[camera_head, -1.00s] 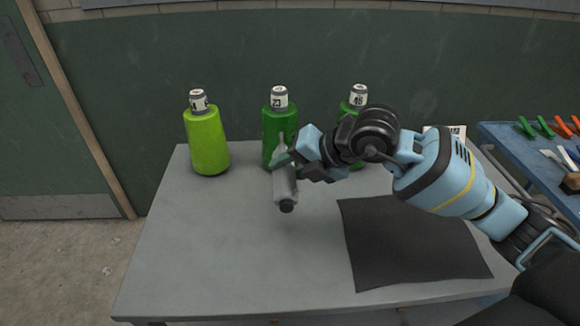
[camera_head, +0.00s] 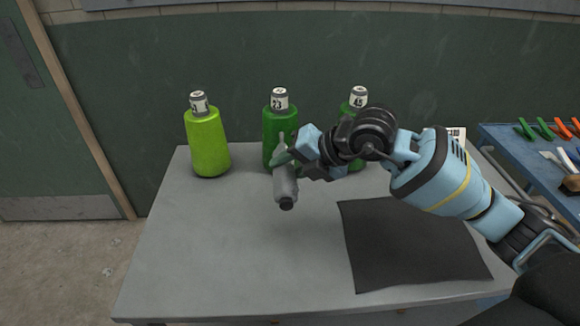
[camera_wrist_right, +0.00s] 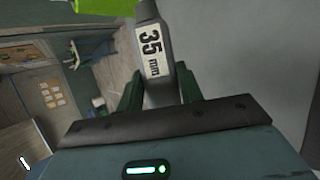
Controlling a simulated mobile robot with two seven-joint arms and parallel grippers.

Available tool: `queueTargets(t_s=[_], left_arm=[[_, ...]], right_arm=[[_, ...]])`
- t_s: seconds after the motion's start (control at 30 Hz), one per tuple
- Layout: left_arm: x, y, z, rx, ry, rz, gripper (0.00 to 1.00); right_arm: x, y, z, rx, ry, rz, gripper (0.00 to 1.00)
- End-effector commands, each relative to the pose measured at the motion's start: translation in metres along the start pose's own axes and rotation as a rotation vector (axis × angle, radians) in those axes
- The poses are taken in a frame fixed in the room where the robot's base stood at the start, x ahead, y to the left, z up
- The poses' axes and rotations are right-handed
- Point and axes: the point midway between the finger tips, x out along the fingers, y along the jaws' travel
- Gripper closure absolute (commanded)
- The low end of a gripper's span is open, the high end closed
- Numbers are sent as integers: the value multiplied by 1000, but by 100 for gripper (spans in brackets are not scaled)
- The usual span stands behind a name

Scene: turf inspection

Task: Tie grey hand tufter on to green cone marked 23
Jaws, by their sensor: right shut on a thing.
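The grey hand tufter (camera_head: 285,188) is held by my right gripper (camera_head: 282,160), which is shut on it above the table. The right wrist view shows the tufter (camera_wrist_right: 153,45) between the fingers, with a "35 mm" label. The dark green cone marked 23 (camera_head: 279,122) stands upright on the table, just behind the tufter in the head view; its lower part is partly covered by the gripper and tufter. I cannot tell whether the tufter touches the cone. My left gripper is out of view.
A light green cone (camera_head: 208,142) stands to the left, its label partly turned away. Another dark green cone (camera_head: 357,97), apparently marked 45, stands behind my arm. A black mat (camera_head: 400,250) lies at right on the grey table (camera_head: 200,260). A blue bench (camera_head: 520,150) holds tools.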

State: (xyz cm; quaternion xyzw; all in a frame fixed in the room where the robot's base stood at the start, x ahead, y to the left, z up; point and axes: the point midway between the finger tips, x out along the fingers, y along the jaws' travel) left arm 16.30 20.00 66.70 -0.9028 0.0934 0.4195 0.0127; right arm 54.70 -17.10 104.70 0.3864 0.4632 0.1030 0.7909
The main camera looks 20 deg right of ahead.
Motion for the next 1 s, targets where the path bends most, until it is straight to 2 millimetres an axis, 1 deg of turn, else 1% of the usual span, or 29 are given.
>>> queueTargets(t_s=[1.0], left_arm=[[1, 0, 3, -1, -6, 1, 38]], right_arm=[[6, 2, 16, 0, -2, 5, 95]])
